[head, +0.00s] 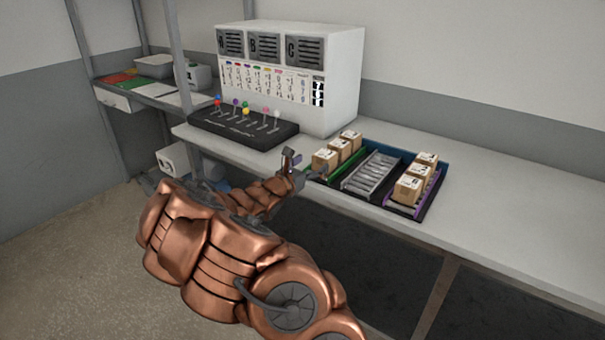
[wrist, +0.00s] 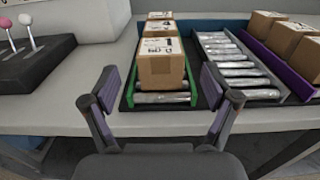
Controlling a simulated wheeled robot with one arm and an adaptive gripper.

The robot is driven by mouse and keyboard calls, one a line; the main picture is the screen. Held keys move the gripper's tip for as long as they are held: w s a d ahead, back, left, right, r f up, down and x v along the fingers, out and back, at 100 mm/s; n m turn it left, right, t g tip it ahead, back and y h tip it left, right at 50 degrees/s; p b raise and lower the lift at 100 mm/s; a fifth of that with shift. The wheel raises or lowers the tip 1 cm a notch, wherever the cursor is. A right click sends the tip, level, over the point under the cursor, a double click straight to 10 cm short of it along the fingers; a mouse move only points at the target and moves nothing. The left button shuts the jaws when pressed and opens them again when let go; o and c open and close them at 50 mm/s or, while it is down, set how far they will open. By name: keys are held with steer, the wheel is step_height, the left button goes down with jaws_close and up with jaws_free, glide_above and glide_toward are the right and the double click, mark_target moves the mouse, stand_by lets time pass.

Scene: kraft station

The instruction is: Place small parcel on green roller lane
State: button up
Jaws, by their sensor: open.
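Several small brown parcels with white labels sit on the roller lanes on the bench. The green roller lane (wrist: 190,97) holds a row of parcels; the nearest parcel (wrist: 161,68) stands near its front end and also shows in the head view (head: 325,161). My gripper (wrist: 165,93) is open and empty, its two fingers spread in front of the green lane's near end, apart from the nearest parcel. In the head view my gripper (head: 303,170) is beside the green lane's front left corner. The purple lane (head: 432,186) holds more parcels, with the nearest parcel (head: 408,190) at its front.
The middle grey roller lane (head: 371,174) is empty. A black box with coloured levers (head: 243,129) and a white cabinet marked A, B, C (head: 335,80) stand left of the lanes. The bench (head: 520,200) is clear at the right.

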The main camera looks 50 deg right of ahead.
steer(key=shift+s+a+b, duration=0.15)
steer(key=shift+a+b, duration=0.15)
steer(key=shift+a, duration=1.8)
steer(key=s+a+r+m+g+y, duration=0.2)
steer(key=s+a+r+m+g, duration=0.1)
steer(key=s+a+m, duration=0.3)
steer(key=s+a+r+m+g+y, duration=0.2)
steer(key=s+a+r+m+g, duration=0.1)
steer(key=s+m, duration=0.5)
steer(key=s+a+f+m+t+y, duration=0.1)
steer(key=s+a+f+y, duration=0.2)
steer(key=a, duration=0.9)
steer(key=s+a+f+m+t+y, duration=0.1)
steer(key=a+y, duration=0.5)
steer(key=a, duration=0.6)
steer(key=s+a+f+m+t+y, duration=0.1)
steer(key=s+a+f+y, duration=0.4)
steer(key=a, duration=0.7)
steer(key=s+m, duration=0.1)
steer(key=s, duration=0.1)
steer(key=shift+s+m, duration=0.3)
